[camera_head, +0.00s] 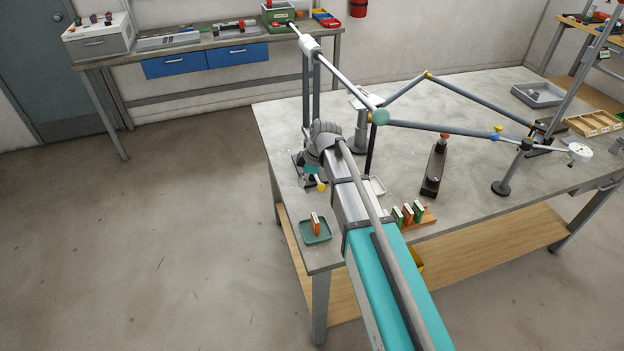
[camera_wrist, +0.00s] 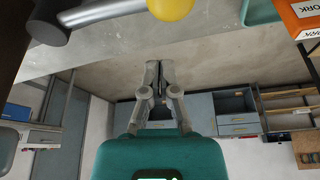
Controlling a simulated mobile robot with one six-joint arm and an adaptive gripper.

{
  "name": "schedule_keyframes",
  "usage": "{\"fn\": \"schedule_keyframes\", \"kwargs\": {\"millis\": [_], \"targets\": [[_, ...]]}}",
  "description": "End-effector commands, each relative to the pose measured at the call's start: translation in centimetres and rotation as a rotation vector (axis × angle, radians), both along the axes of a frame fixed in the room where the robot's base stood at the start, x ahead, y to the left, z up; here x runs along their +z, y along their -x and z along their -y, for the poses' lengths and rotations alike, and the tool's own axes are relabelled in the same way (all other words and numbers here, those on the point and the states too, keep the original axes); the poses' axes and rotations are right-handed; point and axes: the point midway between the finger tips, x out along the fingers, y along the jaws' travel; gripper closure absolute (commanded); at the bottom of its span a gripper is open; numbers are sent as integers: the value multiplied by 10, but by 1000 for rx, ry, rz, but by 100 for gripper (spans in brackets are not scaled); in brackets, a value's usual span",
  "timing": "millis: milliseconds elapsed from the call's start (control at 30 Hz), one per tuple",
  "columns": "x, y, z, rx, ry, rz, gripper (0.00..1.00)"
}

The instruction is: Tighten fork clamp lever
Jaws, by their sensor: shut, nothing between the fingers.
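A yellow knob (camera_wrist: 170,8) sits at the end of a grey lever bar (camera_wrist: 103,12) at the top edge of the wrist view. The same knob (camera_head: 321,187) shows in the head view at the table's left edge, by the foot of the jig's left upright. My gripper (camera_wrist: 159,68) is shut and empty, its fingertips apart from the knob and below it in the wrist picture. In the head view my wrist and arm cover much of the clamp, so the lever's pivot is hidden.
The bicycle frame (camera_head: 446,125) stands in the jig across the table (camera_head: 285,125). A green tray (camera_head: 315,231) with an orange-and-white block lies at the near left corner. A wooden rack (camera_head: 428,219) holds several cards. A dark tool with a red knob (camera_head: 434,172) stands mid-table.

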Motion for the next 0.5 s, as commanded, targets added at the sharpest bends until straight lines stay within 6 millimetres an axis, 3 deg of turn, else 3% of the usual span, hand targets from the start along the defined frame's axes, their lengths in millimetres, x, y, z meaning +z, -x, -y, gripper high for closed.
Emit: {"fn": "schedule_keyframes", "kwargs": {"millis": [33, 500], "targets": [[10, -1, 4, -2, 1, 0, 100], [49, -5, 18, -1, 1, 1, 100]]}}
